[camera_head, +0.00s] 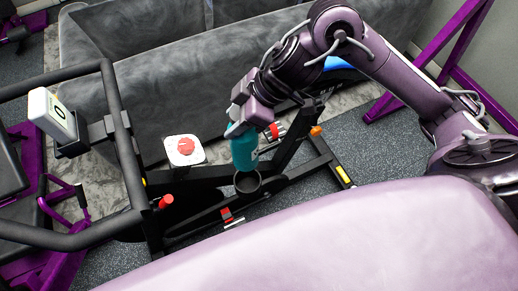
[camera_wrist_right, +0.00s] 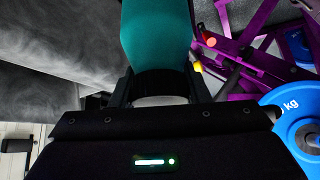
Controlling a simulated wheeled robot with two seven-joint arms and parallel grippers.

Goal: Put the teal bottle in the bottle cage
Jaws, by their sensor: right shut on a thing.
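The teal bottle (camera_head: 244,150) hangs roughly upright in my right gripper (camera_head: 241,125), which is shut on its upper part. In the right wrist view the bottle (camera_wrist_right: 158,35) extends away from the jaws (camera_wrist_right: 160,88). The bottle cage (camera_head: 248,184) is a dark round cup on the exercise bike's frame. The bottle's lower end is just above the cage's opening, close to its rim; whether it is touching or slightly inside I cannot tell. My left gripper is not in view.
The exercise bike's black handlebar (camera_head: 120,150) stands at the left, with a white display unit (camera_head: 52,115). A white pad with a red top (camera_head: 184,150) is left of the bottle. A grey sofa (camera_head: 160,75) is behind. Purple gym frames stand at both sides.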

